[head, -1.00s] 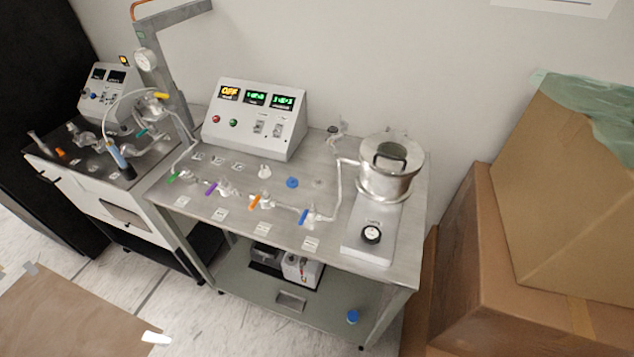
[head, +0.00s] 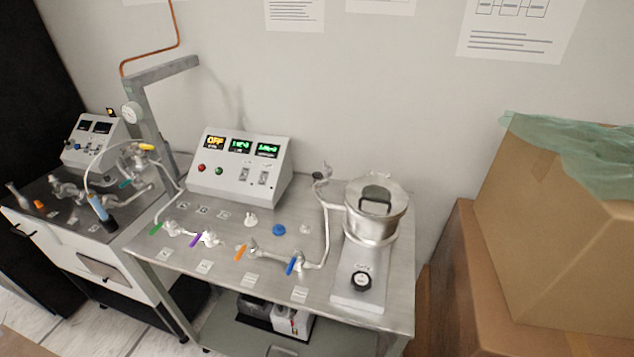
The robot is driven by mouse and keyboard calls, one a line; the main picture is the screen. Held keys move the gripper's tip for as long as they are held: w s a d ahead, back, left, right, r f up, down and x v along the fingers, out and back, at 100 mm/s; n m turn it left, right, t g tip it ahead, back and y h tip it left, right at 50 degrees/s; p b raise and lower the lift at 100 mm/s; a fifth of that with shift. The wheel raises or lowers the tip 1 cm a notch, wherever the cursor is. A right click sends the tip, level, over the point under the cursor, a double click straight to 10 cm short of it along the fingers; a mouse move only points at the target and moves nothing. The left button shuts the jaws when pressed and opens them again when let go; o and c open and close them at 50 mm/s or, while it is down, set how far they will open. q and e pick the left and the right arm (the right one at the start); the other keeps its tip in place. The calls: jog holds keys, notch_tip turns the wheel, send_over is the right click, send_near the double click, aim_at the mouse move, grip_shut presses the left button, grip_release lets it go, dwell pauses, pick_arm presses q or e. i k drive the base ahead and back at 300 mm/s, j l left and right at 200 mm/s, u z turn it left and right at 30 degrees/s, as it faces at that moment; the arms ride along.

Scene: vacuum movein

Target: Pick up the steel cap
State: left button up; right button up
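A small, pale grey metallic piece (head: 305,229) lies on the steel bench top (head: 210,283), right of a round blue cap (head: 279,230). It looks like the steel cap, but it is faint against the steel and its shape is hard to tell. A small white piece (head: 250,219) stands left of the blue cap. Neither of my grippers shows in the head view.
A control box (head: 238,168) with lit displays stands at the back. A second bench (head: 75,250) is at the left. Cardboard boxes (head: 545,240) crowd the right. The wall is behind.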

aim_at(305, 229)
jog(key=i+j+z, duration=0.1)
jog(key=j, duration=0.25)
jog(key=i+j+z, duration=0.1)
jog(key=j, duration=0.3)
jog(key=i+j+z, duration=0.1)
jog(key=i+j, duration=0.15)
jog(key=j, duration=0.15)
